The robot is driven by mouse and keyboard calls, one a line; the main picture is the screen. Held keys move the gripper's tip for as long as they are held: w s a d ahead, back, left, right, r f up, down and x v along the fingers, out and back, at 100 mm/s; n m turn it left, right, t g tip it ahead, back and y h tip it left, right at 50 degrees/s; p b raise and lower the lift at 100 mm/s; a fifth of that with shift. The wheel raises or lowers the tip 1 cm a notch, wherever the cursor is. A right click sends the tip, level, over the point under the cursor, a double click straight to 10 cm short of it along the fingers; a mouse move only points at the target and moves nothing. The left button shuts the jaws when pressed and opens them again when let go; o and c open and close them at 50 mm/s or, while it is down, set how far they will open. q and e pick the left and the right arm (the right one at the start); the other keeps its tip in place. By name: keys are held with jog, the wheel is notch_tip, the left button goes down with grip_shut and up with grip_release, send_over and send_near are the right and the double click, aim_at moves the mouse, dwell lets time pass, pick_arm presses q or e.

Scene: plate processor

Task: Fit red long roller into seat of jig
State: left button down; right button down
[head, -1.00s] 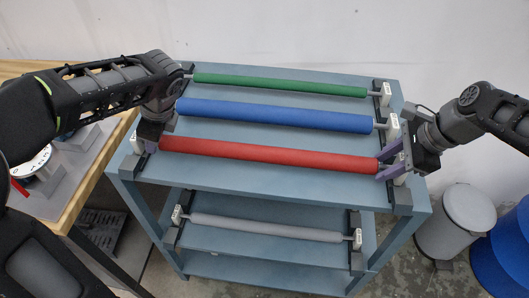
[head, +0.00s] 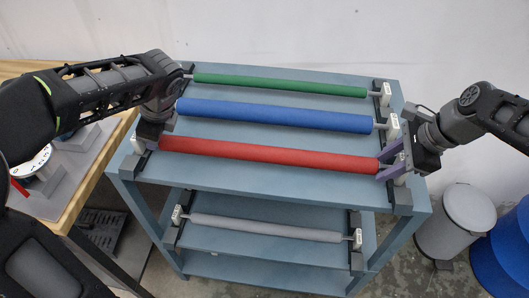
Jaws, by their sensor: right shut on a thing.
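The red long roller (head: 268,155) lies across the front of the blue-grey cart's top shelf, its right end slightly nearer the front. My left gripper (head: 148,140) is at the roller's left end. Its fingers are mostly hidden by its own wrist, so I cannot tell whether they grip the roller. Dark holders with white blocks stand at both ends. I cannot tell which part is the jig's seat.
A blue roller (head: 275,115) and a green roller (head: 280,85) lie behind the red one. A grey roller (head: 265,228) sits on the lower shelf. A wooden table (head: 88,190) stands left, a grey bin (head: 465,215) right. The wall is close behind the cart.

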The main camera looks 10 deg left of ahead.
pick_arm(q)
jog(key=shift+d+f, duration=0.15)
jog(key=shift+d, duration=0.2)
pick_arm(e)
jog(key=shift+a+r, duration=0.1)
jog(key=shift+a, duration=0.1)
